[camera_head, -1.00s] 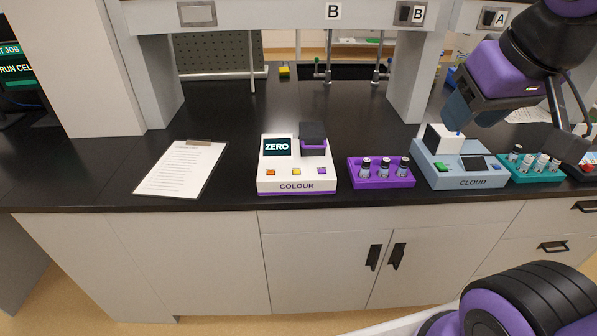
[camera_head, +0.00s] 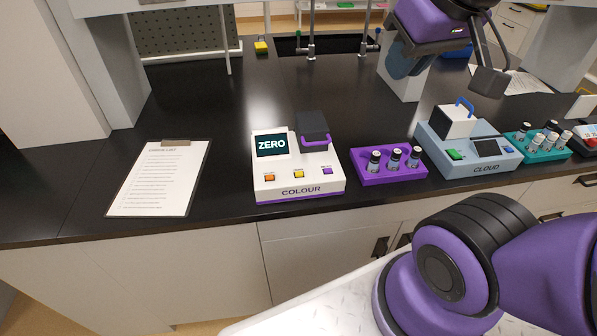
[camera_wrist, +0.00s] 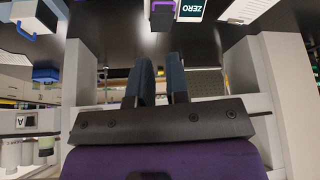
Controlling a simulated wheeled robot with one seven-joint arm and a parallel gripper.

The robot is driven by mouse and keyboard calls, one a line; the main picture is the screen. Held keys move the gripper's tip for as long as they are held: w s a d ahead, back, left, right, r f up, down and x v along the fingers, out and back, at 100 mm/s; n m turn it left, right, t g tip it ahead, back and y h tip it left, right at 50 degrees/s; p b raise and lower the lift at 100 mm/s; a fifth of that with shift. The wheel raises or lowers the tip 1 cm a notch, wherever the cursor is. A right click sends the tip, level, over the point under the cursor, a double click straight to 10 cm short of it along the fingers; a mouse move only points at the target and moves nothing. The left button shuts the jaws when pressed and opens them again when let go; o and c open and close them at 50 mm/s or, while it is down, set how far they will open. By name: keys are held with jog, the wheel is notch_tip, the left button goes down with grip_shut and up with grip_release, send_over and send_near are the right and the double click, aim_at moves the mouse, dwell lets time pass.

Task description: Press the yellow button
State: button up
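The yellow button (camera_head: 298,174) is the middle of three buttons on the front of the white COLOUR device (camera_head: 262,188), between an orange button (camera_head: 270,177) and a purple one (camera_head: 327,171). The device's screen reads ZERO. My gripper (camera_head: 405,65) is raised above the counter, to the right of and behind the device, apart from it. In the wrist view my gripper (camera_wrist: 160,65) shows two dark blue fingers with a gap and nothing between them. The device's screen (camera_wrist: 192,8) is at that view's top edge; the yellow button is out of that view.
A dark lid with a purple handle (camera_head: 316,139) stands on the device's back right. A purple vial rack (camera_head: 387,175) and the blue CLOUD device (camera_head: 485,166) stand to the right. A clipboard (camera_head: 158,178) lies to the left. The counter before the device is narrow.

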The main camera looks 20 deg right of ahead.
grip_shut()
dwell(0.9)
dwell(0.5)
